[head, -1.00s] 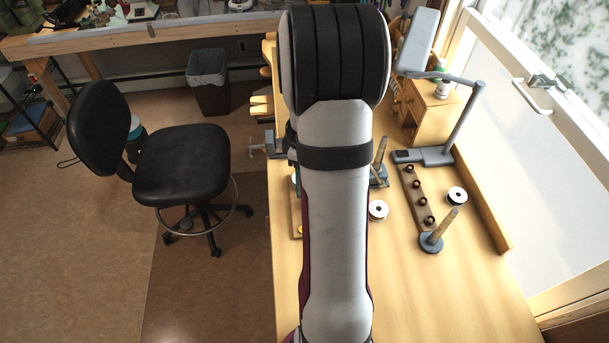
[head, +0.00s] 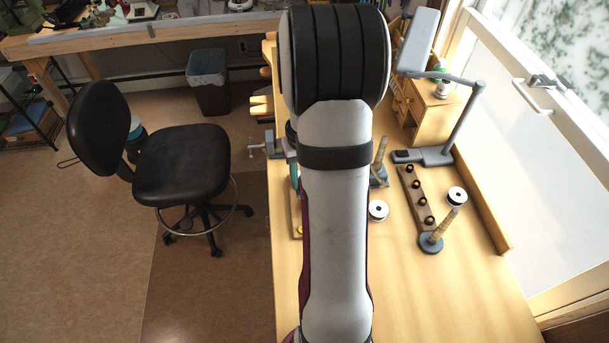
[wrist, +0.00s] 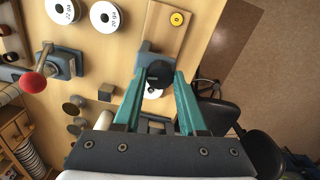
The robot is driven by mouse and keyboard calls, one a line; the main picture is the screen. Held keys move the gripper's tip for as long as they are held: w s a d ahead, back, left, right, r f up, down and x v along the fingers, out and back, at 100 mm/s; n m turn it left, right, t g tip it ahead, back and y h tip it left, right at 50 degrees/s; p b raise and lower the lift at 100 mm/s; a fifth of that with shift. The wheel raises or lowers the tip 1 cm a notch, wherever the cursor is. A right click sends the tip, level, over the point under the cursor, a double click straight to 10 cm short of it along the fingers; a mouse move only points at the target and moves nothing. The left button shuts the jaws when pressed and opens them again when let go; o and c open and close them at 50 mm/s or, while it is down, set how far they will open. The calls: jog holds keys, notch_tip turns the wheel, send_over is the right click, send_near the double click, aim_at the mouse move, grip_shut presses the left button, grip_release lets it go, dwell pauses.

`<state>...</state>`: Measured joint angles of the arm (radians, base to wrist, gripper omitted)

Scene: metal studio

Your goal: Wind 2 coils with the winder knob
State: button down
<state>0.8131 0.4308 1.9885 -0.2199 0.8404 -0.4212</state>
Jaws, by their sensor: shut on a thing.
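In the wrist view the round black winder knob (wrist: 158,73) is between the tips of my gripper (wrist: 160,80). Its two teal fingers are shut on the knob from both sides. The blue-grey winder body (wrist: 147,50) is just beyond the knob, at the end of a wooden base board (wrist: 165,28) with a yellow disc (wrist: 178,18) on it. In the head view my arm covers most of the winder; only the left edge of its board (head: 296,222) shows. Any wound coils are hidden.
White spools stand right of my arm, one near (head: 378,210) and one farther right (head: 456,195). A rack with dark knobs (head: 417,195), a wooden peg on a round base (head: 432,241) and a lamp base (head: 424,157) stand there too. The bench front right is clear.

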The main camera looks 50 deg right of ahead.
jog(key=m, duration=1.1)
jog(key=shift+m, duration=0.4)
jog(key=m, duration=0.5)
jog(key=shift+m, duration=0.3)
jog(key=m, duration=0.5)
jog(key=shift+m, duration=0.3)
jog(key=shift+c, duration=2.3)
grip_release()
